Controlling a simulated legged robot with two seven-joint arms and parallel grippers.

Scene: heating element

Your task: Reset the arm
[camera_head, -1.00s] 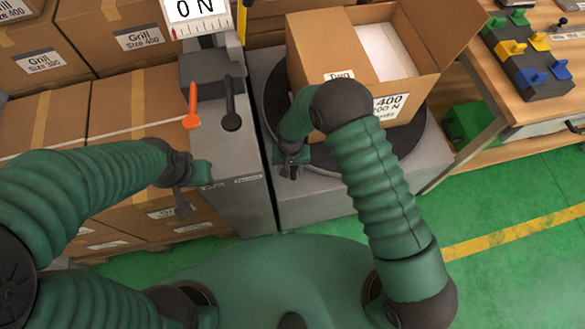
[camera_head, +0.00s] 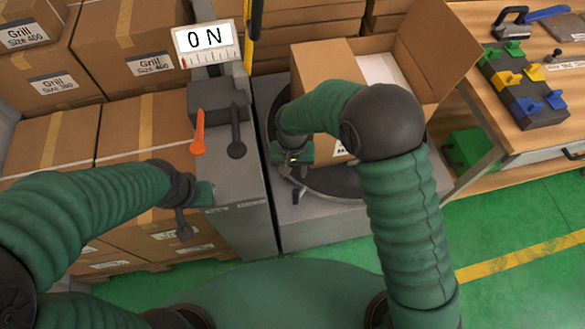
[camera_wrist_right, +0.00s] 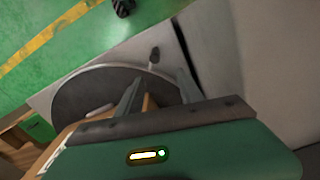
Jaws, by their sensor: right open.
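My right arm reaches over the front of an open cardboard box (camera_head: 325,62) on a dark round turntable (camera_head: 345,184). My right gripper (camera_head: 298,192) is open and empty in front of the box, over the turntable's near left edge. Its two spread fingers (camera_wrist_right: 158,92) show in the right wrist view, with the turntable behind them. My left gripper (camera_head: 185,230) hangs beside the grey machine (camera_head: 236,213), pointing down; its jaws are too small to read. My right forearm hides part of the box.
The machine carries an orange lever (camera_head: 198,132), a black lever (camera_head: 236,140) and a display (camera_head: 204,40) reading 0 N. Stacked cartons (camera_head: 60,128) stand at the left. A workbench (camera_head: 535,130) with coloured switches is at the right. Green floor (camera_head: 520,218) is free at the lower right.

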